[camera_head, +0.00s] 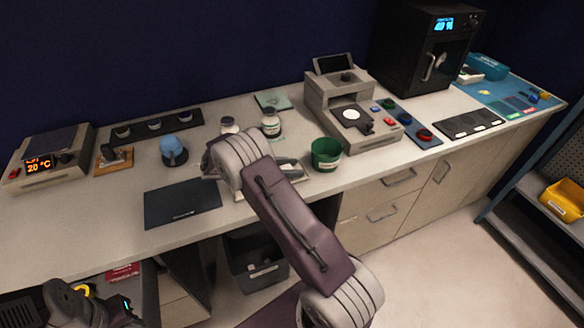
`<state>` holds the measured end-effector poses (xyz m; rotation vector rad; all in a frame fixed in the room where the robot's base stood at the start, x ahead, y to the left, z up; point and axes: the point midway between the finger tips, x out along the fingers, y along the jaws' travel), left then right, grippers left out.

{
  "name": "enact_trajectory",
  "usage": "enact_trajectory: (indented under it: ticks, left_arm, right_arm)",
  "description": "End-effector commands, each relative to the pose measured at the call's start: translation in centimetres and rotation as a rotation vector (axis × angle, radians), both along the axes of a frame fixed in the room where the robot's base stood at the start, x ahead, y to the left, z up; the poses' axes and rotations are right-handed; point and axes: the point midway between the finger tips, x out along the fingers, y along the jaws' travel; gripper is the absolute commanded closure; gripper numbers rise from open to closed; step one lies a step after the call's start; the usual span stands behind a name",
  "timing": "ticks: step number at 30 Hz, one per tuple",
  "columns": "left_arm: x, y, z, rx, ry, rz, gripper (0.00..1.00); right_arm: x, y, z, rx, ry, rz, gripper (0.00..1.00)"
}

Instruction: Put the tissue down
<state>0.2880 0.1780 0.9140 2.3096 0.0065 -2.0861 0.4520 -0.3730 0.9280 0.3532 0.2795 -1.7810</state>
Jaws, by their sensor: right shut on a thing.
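My right arm reaches up from the bottom right, with its wrist over the middle of the white counter (90,215). My right gripper (208,166) is mostly hidden behind the wrist, low over the counter between the dark mat and the shallow tray. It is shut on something. I take this to be the tissue, but the tissue itself cannot be made out.
A dark mat (182,204) lies left of the gripper, a blue-topped item (173,150) behind it. A shallow tray (291,171) and green cup (326,154) stand to the right. Bottles (271,124) stand behind. A dark bin (255,259) is below the counter.

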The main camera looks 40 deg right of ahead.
Motion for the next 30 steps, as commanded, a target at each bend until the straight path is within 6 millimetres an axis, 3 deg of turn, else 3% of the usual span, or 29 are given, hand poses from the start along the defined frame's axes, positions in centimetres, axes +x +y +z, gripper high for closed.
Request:
enact_trajectory:
  ticks: [8, 9, 21, 30]
  left_arm:
    - [0.0, 0.0, -0.2, 0.000, 0.000, 0.000, 0.64]
    - [0.0, 0.0, -0.1, 0.000, 0.000, 0.000, 0.64]
    - [0.0, 0.0, 0.1, 0.000, 0.000, 0.000, 0.64]
    - [0.0, 0.0, -0.3, 0.000, 0.000, 0.000, 0.64]
  right_arm:
    - [0.0, 0.0, -0.4, 0.000, 0.000, 0.000, 0.98]
    - [0.0, 0.0, -0.3, 0.000, 0.000, 0.000, 0.52]
    - [0.1, 0.2, 0.3, 0.001, -0.002, 0.001, 0.52]
    - [1.3, 5.1, 2.2, 0.001, -0.004, 0.004, 0.52]
